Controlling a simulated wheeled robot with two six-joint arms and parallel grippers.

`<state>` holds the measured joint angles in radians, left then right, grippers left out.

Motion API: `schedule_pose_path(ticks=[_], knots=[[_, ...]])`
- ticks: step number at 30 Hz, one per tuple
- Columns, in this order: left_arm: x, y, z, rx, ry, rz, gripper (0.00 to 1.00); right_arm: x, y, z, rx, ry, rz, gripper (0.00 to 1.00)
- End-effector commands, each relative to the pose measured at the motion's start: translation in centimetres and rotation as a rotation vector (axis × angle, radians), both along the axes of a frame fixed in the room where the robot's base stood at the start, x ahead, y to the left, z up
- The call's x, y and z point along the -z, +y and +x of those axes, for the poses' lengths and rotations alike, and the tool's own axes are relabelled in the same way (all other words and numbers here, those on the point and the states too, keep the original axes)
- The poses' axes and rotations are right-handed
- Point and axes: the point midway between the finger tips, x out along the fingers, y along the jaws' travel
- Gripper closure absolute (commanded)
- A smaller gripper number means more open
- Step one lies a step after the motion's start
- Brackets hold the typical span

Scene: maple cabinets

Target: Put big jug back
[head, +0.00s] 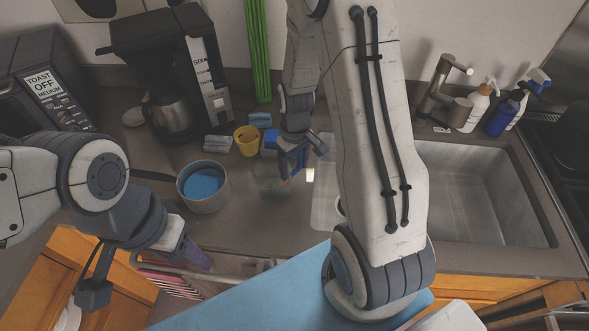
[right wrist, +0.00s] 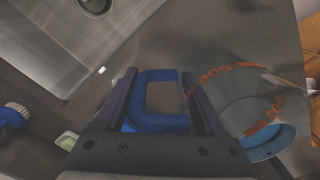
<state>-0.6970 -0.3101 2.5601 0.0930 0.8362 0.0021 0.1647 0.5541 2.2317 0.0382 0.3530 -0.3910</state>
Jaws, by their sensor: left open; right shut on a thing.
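The big jug is a clear measuring jug with a blue handle and orange-red markings. In the head view its see-through body (head: 270,184) is faint, at the counter in front of the yellow cup. My right gripper (head: 290,165) is above and beside it, shut on the handle. In the right wrist view the gripper (right wrist: 163,90) has its fingers on both sides of the blue handle (right wrist: 160,122), and the jug body (right wrist: 222,78) extends to the right. I cannot tell whether its base touches the counter. My left gripper (head: 180,250) is open and empty, low at the counter's front edge.
A grey pot with a blue inside (head: 203,186) stands left of the jug. The sink (head: 480,190) lies right. An open drawer or rack (head: 220,272) is below the counter.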

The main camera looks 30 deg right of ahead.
Motion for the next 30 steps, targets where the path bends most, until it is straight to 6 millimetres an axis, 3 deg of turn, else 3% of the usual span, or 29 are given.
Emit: schedule_pose_path(ticks=[6, 17, 18, 20, 30], knots=[[-0.7, 0.0, 0.0, 0.0, 0.0, 0.0, 0.5, 2.3, 0.0, -0.1, 0.001, 0.002, 0.001, 1.0], [-0.3, 0.0, 0.0, 0.0, 0.0, 0.0, 0.5, 2.8, 0.0, -0.1, 0.0, 0.001, 0.0, 1.0], [-0.3, 0.0, 0.0, 0.0, 0.0, 0.0, 0.5, 2.8, 0.0, -0.1, 0.0, 0.001, 0.0, 0.25], [-0.4, 0.0, 0.0, 0.0, 0.0, 0.0, 0.5, 2.7, 0.0, -0.1, 0.0, 0.001, 0.0, 0.02], [-0.9, 0.0, 0.0, 0.0, 0.0, 0.0, 0.5, 2.1, 0.0, -0.1, 0.0, 0.0, 0.0, 0.0]])
